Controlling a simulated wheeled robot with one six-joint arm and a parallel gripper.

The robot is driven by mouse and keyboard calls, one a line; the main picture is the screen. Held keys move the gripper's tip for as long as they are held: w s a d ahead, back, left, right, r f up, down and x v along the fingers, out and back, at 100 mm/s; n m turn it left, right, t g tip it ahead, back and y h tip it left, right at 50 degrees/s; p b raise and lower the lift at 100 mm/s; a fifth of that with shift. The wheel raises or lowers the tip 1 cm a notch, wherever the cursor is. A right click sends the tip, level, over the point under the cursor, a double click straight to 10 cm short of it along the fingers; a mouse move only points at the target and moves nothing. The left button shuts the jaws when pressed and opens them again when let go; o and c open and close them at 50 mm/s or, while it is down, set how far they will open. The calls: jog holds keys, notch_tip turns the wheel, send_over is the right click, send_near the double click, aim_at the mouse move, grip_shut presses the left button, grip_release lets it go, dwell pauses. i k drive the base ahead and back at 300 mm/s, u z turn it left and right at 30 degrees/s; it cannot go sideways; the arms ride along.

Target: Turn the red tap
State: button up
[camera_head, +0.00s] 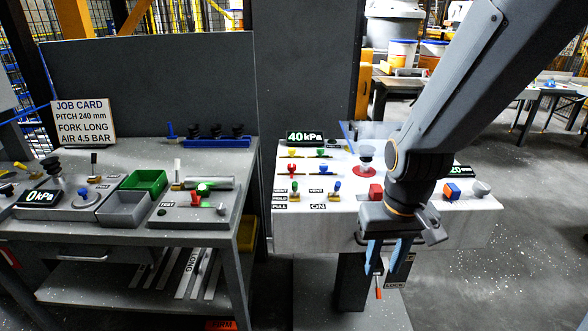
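On the white panel (455,222), a small red-handled tap (292,168) stands at the left, in front of a yellow-handled one (292,153) and beside a green-handled one (320,152). Another red-handled fitting (195,196) is on the grey bench at left. My gripper (384,270) points down at the panel's front edge, right of the panel's red tap and apart from it. Its two blue fingers are spread with nothing seen held between them. An orange-red handle (379,293) shows just below the fingers; I cannot tell whether they touch it.
A display (305,137) reads 40kPa. The grey bench (75,237) at left holds bins and fittings. Floor at right is open.

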aim_at(292, 167)
jog(key=k, duration=1.05)
jog(key=u, duration=0.85)
jog(key=i, duration=1.55)
jog(key=z, duration=0.9)
